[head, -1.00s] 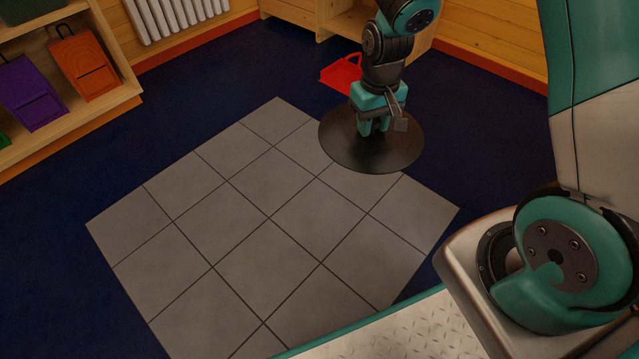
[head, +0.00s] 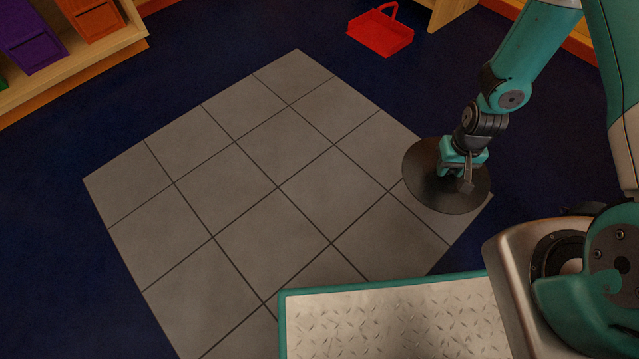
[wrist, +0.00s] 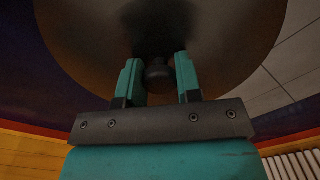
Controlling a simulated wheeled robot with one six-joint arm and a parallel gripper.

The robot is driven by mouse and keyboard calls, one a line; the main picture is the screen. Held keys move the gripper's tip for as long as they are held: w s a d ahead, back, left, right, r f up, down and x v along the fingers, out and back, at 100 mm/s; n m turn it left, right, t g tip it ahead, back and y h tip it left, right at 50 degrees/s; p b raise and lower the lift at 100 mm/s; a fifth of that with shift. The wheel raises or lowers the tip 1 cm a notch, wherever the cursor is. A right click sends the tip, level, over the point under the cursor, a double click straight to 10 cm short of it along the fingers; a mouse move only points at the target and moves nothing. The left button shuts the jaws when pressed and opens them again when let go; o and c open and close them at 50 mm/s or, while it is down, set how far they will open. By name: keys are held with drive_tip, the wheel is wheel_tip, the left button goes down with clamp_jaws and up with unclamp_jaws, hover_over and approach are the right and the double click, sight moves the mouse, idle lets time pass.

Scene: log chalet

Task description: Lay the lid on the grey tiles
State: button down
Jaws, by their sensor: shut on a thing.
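The lid is a round, dark, brownish-grey disc (head: 425,180) at the right of the head view. My gripper (head: 464,175) is shut on the knob at its centre, and the knob (wrist: 157,77) shows between the two teal fingers in the wrist view. The grey tiles (head: 240,160) form a square patch on the dark blue floor. In the head view the lid overlaps the right corner of the patch. The lid looks roughly level. How far it is above the tiles I cannot tell.
A red dustpan-like tray (head: 381,33) lies on the floor at the back. Wooden shelving (head: 75,60) with purple and orange bins stands at the left. My base's metal-plated deck is at the front. Most of the tile patch is bare.

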sight(421, 209)
wheel_tip(421, 209, down, 20)
drive_tip(key=b, duration=1.1)
drive_tip(key=shift+s+f, duration=0.1)
drive_tip(key=shift+f, duration=0.05)
drive_tip(key=shift+f, duration=0.1)
drive_tip(key=shift+f, duration=0.15)
drive_tip(key=c, duration=0.8)
unclamp_jaws()
